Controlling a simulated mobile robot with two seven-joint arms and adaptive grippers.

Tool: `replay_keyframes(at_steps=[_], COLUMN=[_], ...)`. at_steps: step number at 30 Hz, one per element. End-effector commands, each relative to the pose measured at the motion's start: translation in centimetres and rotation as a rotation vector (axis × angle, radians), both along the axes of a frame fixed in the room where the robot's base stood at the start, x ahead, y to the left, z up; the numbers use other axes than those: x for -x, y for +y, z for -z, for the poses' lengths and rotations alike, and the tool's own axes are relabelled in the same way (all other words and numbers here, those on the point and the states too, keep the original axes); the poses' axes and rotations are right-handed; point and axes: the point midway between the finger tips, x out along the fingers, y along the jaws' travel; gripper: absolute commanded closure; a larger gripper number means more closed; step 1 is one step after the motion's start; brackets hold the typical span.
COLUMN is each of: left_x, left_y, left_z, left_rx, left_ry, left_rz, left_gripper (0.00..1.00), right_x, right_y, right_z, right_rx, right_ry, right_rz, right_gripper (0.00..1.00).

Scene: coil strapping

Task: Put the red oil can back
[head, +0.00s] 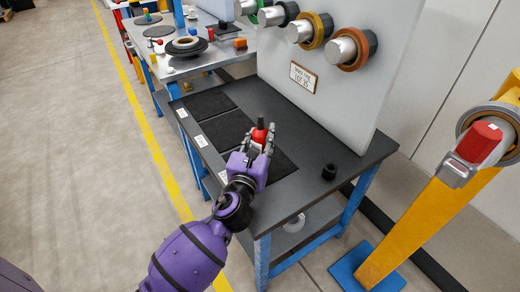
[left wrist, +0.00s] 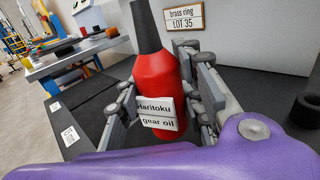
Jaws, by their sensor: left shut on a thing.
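The red oil can (head: 260,134) has a dark nozzle and stands upright at the dark mats on the black-topped table. In the left wrist view the red oil can (left wrist: 156,85) fills the middle, with a white label reading "Haritoku gear oil". My left gripper (head: 258,146) is shut on it, with its fingers on both sides of the can; they also show in the left wrist view (left wrist: 165,100). The can's base is hidden by the gripper, so I cannot tell whether it touches the table. My right gripper is not in view.
The black table (head: 310,181) has dark mats (head: 209,104) with white labels along its edge. A small black cylinder (head: 329,171) stands at the right. A grey panel (head: 330,90) with rings on pegs rises behind. A yellow post (head: 410,230) stands at the right.

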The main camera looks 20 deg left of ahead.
Motion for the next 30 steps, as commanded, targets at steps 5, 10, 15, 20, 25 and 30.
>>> replay_keyframes(at_steps=[5,10,15,20,25,30], left_x=[-0.8,-1.1,-1.2,-1.2,-1.2,-1.2], left_y=[0.4,0.7,0.7,0.7,0.7,0.7], left_z=[1.0,3.9,4.7,4.5,4.9,5.0], left_rx=[0.000,0.003,0.001,0.000,0.000,0.000], left_ry=[-0.002,0.003,-0.002,-0.003,-0.002,-0.001], left_rz=[0.000,-0.001,0.000,0.001,0.001,0.000], left_gripper=[1.00,1.00,1.00,1.00,1.00,0.49], right_x=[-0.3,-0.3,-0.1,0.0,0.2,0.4], right_y=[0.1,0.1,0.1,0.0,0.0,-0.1], right_z=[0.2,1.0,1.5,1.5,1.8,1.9], right_rx=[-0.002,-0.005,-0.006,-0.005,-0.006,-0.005], right_ry=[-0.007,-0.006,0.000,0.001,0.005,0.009], right_rz=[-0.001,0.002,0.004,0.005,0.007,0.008], right_gripper=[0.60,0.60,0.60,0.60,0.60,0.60])
